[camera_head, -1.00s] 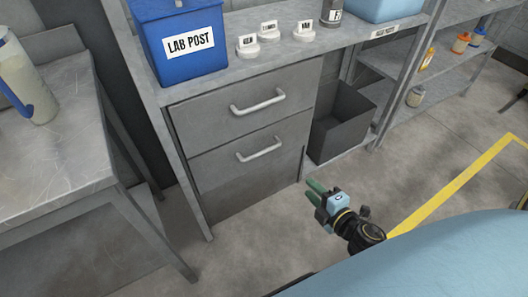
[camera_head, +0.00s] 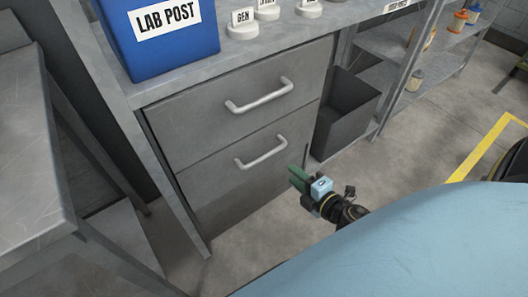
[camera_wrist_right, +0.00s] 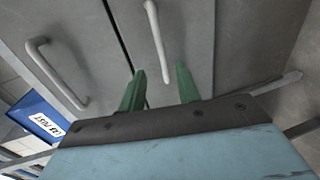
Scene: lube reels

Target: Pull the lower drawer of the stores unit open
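The stores unit has two grey drawers, one above the other, and both look closed. The lower drawer (camera_head: 232,188) carries a pale bar handle (camera_head: 262,152). The upper drawer (camera_head: 190,120) has a similar handle (camera_head: 262,96). My right gripper (camera_head: 295,178) is to the right of and slightly below the lower handle, apart from it. In the right wrist view its green fingers (camera_wrist_right: 160,88) are spread and empty, with the lower handle (camera_wrist_right: 157,40) ahead, above and between the fingertips. My left gripper is not in view.
A blue LAB POST box (camera_head: 165,40) and small labelled white pieces (camera_head: 242,24) stand on the unit's top. An open dark grey bin (camera_head: 345,115) sits right of the drawers. A grey table (camera_head: 30,160) stands at left. Floor in front is clear.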

